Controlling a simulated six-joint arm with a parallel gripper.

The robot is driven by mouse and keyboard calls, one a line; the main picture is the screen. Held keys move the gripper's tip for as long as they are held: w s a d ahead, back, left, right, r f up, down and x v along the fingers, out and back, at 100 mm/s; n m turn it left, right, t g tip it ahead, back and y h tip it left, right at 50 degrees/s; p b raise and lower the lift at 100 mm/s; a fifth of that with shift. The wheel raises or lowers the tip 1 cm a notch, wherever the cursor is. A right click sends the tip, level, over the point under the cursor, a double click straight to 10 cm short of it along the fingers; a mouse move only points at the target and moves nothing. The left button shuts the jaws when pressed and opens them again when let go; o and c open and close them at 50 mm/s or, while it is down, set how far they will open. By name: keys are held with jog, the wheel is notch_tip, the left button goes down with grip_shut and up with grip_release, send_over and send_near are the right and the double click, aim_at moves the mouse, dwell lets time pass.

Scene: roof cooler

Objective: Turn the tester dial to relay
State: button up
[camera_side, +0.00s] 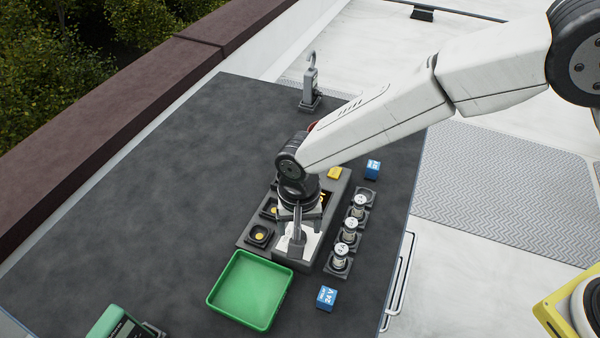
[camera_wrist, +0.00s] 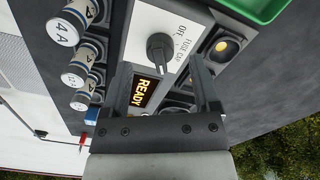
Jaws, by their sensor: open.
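The tester's dial is a dark knob (camera_wrist: 160,52) on a white panel (camera_wrist: 148,22), clearest in the wrist view. Labels beside it read OFF, FUSE and CAP; I cannot make out a relay label or tell exactly where the knob points. A display (camera_wrist: 146,92) shows READY in orange. The tester (camera_side: 255,252) is a dark box on the table in the side view. My gripper (camera_side: 295,240) points down over its white panel, hiding the dial there. In the wrist view my gripper (camera_wrist: 161,68) is open, fingers apart on either side of the knob's line; contact is not clear.
Several labelled cylinders (camera_side: 351,226) stand in holders right of the tester. Round sockets (camera_side: 260,236) lie on its left. A green tray (camera_side: 217,295) is in front.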

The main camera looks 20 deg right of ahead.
aim_at(303, 232)
jog(key=shift+r, duration=2.7)
jog(key=shift+d, duration=0.1)
jog(key=shift+w+d+r, duration=0.1)
jog(key=shift+d, duration=0.25)
jog(key=d+r+n+t, duration=0.1)
jog(key=d+r, duration=0.2)
jog(key=d, duration=1.5)
jog(key=s+d+n+t, duration=0.1)
jog(key=s+d+n, duration=0.1)
jog(key=s+d, duration=0.7)
jog(key=d, duration=0.5)
jog(key=shift+s+t, duration=0.3)
jog(key=shift+s, duration=0.05)
